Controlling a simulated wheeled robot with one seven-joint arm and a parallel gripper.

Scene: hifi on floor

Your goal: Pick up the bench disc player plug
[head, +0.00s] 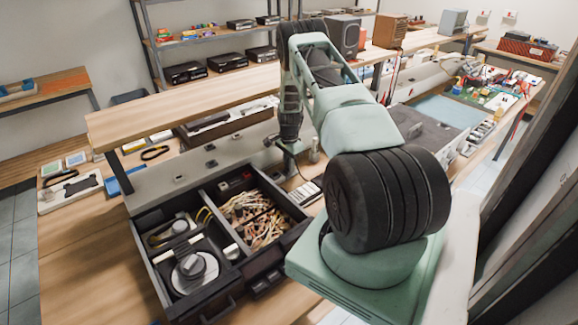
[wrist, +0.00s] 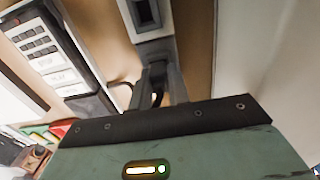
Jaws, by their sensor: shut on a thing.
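My gripper (head: 289,143) points down over the workbench, just right of the open drawer unit. In the wrist view its two dark fingers (wrist: 158,78) are close together, shut on a small dark piece that I take to be the bench disc player plug (wrist: 157,97). Most of the plug is hidden by the fingers and the gripper body. A thin dark cable curves beside the fingers in the wrist view. A grey block with a dark square opening (wrist: 147,14) lies just beyond the fingertips; I cannot tell whether the plug touches it.
An open drawer unit (head: 152,270) holds tangled wires (head: 250,216) and round parts. A raised wooden shelf (head: 190,103) stands behind. A white panel with dark buttons (wrist: 38,42) lies at left in the wrist view. A blue mat (head: 447,110) and electronics lie at right.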

